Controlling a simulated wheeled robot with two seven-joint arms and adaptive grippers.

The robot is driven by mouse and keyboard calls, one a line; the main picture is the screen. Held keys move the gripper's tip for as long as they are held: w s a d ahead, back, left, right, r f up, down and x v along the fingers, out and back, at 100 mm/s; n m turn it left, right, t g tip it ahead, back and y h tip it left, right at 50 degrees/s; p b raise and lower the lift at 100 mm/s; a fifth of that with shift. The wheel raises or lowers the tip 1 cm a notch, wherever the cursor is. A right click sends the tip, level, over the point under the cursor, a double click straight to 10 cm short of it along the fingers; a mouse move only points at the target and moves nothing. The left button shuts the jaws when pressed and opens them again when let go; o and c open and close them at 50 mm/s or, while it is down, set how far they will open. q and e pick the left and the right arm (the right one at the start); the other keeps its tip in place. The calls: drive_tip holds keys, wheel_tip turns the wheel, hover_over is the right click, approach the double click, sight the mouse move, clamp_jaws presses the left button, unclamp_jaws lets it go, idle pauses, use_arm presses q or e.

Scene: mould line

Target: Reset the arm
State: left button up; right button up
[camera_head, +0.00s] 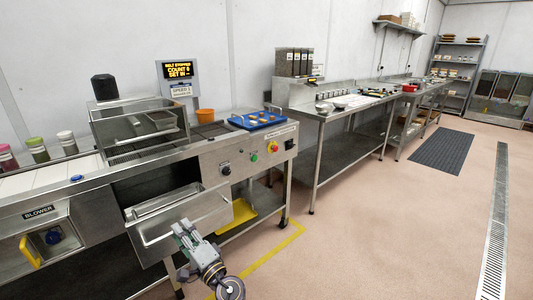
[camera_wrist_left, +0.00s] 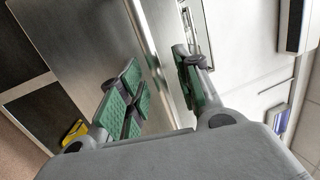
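My left gripper (camera_head: 184,238) is low in front of the machine, close to the steel drawer (camera_head: 158,240) that stands pulled out. In the left wrist view my left gripper (camera_wrist_left: 160,92) shows two green-padded fingers standing apart, with a clear gap between them. Steel panels and a bright edge (camera_wrist_left: 150,45) lie beyond the fingers. I see nothing held between the pads. I cannot tell whether a finger touches the drawer. My right gripper is in neither view.
A blue tray (camera_head: 241,126) with orange pieces lies on the machine's right end, above the control buttons (camera_head: 253,157). A yellow tray (camera_head: 238,215) sits below. Steel tables (camera_head: 352,112) run along the wall. The floor to the right is open around a dark mat (camera_head: 442,150).

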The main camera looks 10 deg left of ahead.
sight(193, 222)
use_arm(q)
drive_tip(key=shift+m+t+h, duration=0.6)
drive_tip(key=shift+h, duration=0.3)
drive_tip(key=w, duration=0.2)
drive_tip(key=w+d, duration=0.1)
drive_tip(key=w, duration=0.1)
drive_tip(key=shift+d+r, duration=0.1)
drive_tip(key=shift+d, duration=0.05)
